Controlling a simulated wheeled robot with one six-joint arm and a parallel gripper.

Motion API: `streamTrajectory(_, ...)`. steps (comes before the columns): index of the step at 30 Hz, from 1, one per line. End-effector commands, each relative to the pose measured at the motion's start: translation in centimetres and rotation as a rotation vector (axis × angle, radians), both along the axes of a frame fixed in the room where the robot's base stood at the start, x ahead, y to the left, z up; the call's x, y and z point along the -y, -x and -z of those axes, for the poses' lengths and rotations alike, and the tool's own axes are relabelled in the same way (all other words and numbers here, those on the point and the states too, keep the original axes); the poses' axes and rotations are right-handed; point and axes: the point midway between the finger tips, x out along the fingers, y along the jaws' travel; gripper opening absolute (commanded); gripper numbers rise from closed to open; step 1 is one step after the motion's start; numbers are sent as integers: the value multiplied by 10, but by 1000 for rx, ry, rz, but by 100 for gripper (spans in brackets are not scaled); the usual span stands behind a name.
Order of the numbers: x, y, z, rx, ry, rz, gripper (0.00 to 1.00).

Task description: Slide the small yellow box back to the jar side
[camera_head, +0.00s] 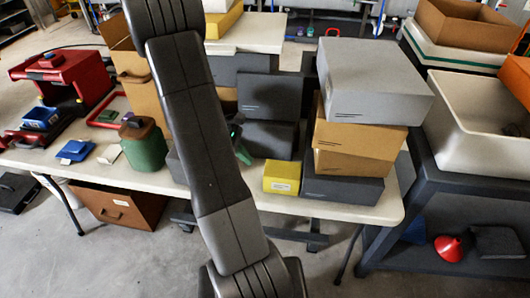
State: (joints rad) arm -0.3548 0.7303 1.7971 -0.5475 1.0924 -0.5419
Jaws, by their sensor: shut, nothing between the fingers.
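The small yellow box (281,178) with a pale label sits near the front edge of the white table (340,211), just left of a stack of boxes. The green jar (144,147) with a brown lid stands further left on the same table, on the other side of my arm. My gripper (243,153) shows only in part behind my arm, dark with a small green spot. It is shut and empty, to the left of and a little behind the yellow box. I cannot tell if they touch. My arm hides much of the table between jar and box.
A stack of grey and brown boxes (360,137) stands right of the yellow box. Dark boxes (268,97) stand behind it. Blue items (75,151) and a red machine (75,75) are at left. A white bin (480,150) is on a cart at right.

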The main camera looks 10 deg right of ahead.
Motion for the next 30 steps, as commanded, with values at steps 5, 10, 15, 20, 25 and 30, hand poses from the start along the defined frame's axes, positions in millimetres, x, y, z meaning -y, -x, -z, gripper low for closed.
streamTrajectory(5,32,11,-1,-2,0,8,0)
streamTrajectory(10,66,22,-2,0,0,9,0)
streamTrajectory(15,95,31,-1,-1,0,8,0)
streamTrajectory(20,106,35,5,-3,-1,2,0)
streamTrajectory(25,106,34,16,1,-1,2,0)
streamTrajectory(30,105,34,17,0,-3,3,0)
